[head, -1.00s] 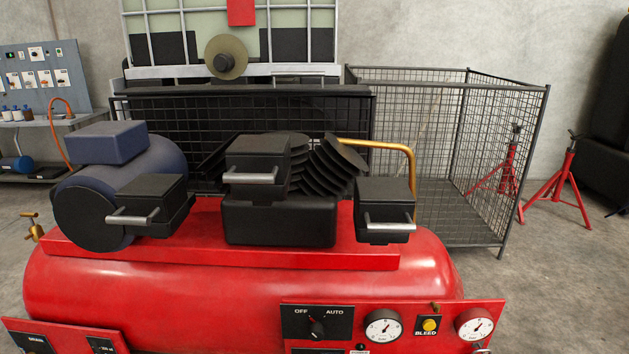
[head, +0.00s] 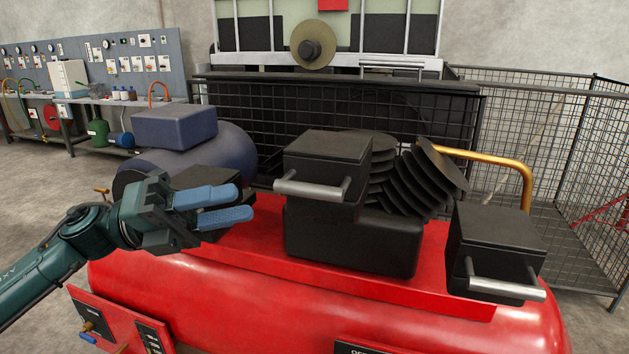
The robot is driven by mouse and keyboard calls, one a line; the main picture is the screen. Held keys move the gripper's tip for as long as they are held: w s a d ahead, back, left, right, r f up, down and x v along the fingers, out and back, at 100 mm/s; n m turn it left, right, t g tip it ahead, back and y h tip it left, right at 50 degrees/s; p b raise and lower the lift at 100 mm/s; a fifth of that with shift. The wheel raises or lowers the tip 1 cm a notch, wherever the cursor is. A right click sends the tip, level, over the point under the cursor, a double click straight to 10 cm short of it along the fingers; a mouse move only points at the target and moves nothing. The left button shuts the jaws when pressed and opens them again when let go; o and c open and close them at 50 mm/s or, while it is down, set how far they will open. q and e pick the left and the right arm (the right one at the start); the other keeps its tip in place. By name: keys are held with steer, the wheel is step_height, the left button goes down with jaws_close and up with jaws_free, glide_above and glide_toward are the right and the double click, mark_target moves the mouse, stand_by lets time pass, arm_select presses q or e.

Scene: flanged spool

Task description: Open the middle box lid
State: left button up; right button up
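The middle box (head: 325,165) is black, with a flat lid (head: 328,147) lying shut on top and a silver bar handle (head: 312,188) on its front. It sits on a larger black block on the red tank. My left gripper (head: 244,203) reaches in from the left. Its two blue fingers are apart with nothing between them, pointing right, and in the picture they lie short of the handle and apart from it. The gripper hides much of the left black box (head: 205,177). My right gripper is not in view.
The right black box (head: 495,245) with its silver handle stands at the tank's right. Black fins (head: 415,180) and a brass pipe (head: 525,185) are behind. A blue motor (head: 240,150) is at the left. The red tank (head: 270,300) fills the front.

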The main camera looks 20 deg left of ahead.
mark_target(307, 190)
arm_select(q)
steer(key=p+x, duration=0.4)
steer(key=x, duration=0.5)
steer(key=shift+w+d+r, duration=0.15)
steer(key=shift+d+r, duration=0.05)
steer(key=shift+d, duration=0.1)
steer(key=shift+w+d, duration=0.2)
steer(key=shift+d, duration=0.3)
steer(key=shift+f, duration=0.1)
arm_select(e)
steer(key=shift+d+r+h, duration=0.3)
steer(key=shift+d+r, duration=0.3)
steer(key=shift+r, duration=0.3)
arm_select(q)
steer(key=shift+c, duration=0.6)
jaws_close()
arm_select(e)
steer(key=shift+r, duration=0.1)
